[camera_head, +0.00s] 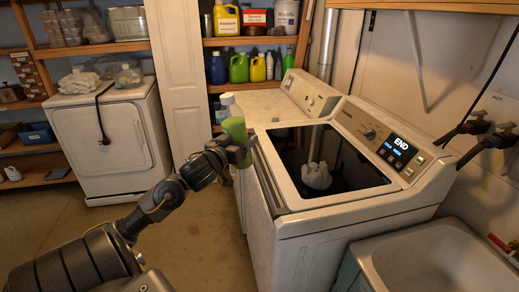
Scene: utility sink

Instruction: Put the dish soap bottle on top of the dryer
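The dish soap bottle (235,128), green with a pale cap, is upright in my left gripper (243,152). The gripper appears closed around the bottle's middle, with green showing above and below the fingers. The bottle overlaps the left edge of a white flat-topped machine (270,103) with a rear control panel, which looks like the dryer. I cannot tell whether the bottle's base is over that top; its lower part appears in front of the machine's side. My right gripper is not in view.
A top-loading washer (340,220) stands nearer, its lid opening dark with a white item (317,176) inside. A sink (440,262) is at lower right. Another white machine (100,145) at left carries towels (80,81). Shelves (250,41) hold bottles. The flat top behind the washer looks clear.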

